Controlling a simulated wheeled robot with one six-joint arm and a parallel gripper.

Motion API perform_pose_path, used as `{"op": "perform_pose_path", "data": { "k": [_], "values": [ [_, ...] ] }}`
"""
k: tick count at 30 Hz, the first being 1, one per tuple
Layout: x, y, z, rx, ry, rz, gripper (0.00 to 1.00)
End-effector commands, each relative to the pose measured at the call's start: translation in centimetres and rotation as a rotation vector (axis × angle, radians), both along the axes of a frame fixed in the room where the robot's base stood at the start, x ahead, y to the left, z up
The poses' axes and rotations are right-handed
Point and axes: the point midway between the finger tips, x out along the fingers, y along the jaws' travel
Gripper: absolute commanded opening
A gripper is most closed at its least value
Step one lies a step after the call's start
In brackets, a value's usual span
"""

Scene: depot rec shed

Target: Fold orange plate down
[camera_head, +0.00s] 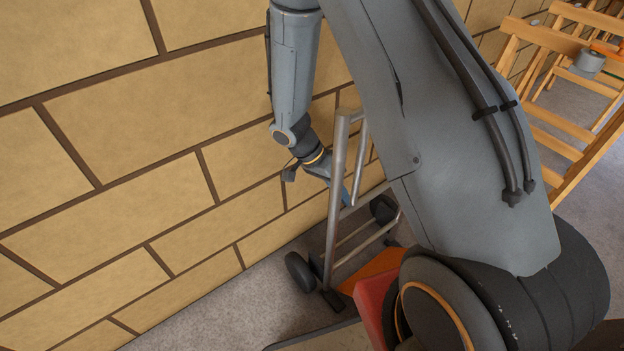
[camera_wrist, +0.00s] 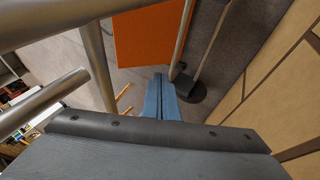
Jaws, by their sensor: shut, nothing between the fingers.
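The orange plate (camera_head: 375,268) is at the foot of a grey metal hand truck (camera_head: 336,200), low near the floor. My arm and a red part hide some of it in the head view. In the wrist view the plate (camera_wrist: 150,38) shows as a flat orange rectangle at the top, beyond the fingers. My gripper (camera_head: 345,196) is among the truck's upper tubes, above the plate and apart from it. Its blue fingers (camera_wrist: 160,88) are shut and empty in the wrist view. I cannot tell the plate's exact tilt.
The truck's dark wheels (camera_head: 300,270) rest on the grey floor close to a yellow block wall (camera_head: 120,150). Metal tubes (camera_wrist: 98,65) pass close to my gripper on the left. Wooden frames (camera_head: 575,120) stand at the right.

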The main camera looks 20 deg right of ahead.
Motion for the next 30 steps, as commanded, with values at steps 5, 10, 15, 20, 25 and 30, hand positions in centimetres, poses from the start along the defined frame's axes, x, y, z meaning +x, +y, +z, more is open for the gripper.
{"op": "perform_pose_path", "data": {
  "k": [5,10,15,20,25,30],
  "values": [
    [-0.4,2.0,2.8,0.062,0.025,0.092,0.00],
    [-1.0,3.9,5.1,0.121,0.049,0.185,0.00],
    [-1.7,5.7,7.5,0.180,0.073,0.282,0.00],
    [-2.5,7.4,9.6,0.233,0.090,0.376,0.00],
    [-3.3,9.0,11.6,0.284,0.106,0.469,0.00],
    [-3.8,9.9,12.7,0.314,0.114,0.526,0.00]
  ]
}}
